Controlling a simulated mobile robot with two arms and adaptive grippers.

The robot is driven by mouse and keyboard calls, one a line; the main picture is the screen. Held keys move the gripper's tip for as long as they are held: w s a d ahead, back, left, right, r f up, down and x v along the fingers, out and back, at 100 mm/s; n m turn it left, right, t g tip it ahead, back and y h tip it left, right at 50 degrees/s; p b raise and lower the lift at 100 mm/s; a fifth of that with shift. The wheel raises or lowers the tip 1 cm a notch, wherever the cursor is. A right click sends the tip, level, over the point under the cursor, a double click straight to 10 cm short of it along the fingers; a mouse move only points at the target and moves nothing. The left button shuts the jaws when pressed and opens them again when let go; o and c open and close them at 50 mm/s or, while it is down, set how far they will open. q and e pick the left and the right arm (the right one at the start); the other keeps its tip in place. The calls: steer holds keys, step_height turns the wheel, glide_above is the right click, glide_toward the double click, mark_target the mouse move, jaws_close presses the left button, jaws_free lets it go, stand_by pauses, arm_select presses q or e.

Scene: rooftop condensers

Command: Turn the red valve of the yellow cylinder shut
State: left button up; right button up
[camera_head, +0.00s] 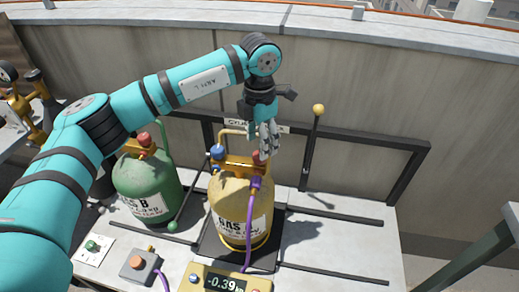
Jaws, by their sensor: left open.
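The yellow cylinder (228,195), labelled GAS, stands upright on the bench. On its top are a blue valve knob (217,153) at left and a red valve (258,156) at right. My left gripper (267,150) hangs fingers down directly over the red valve and partly covers it. The fingers are open. I cannot tell whether they touch the valve or stand just above or in front of it. My right gripper is out of view.
A green cylinder (143,180) with a red-orange knob stands at left. A purple hose (250,215) runs down the yellow cylinder's front. In front are a display (225,282) reading -0.39 and a button box (138,263). A yellow-knobbed rod (312,140) rises at right.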

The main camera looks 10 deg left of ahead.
arm_select(q)
step_height(320, 180, up, 8)
stand_by(0.5)
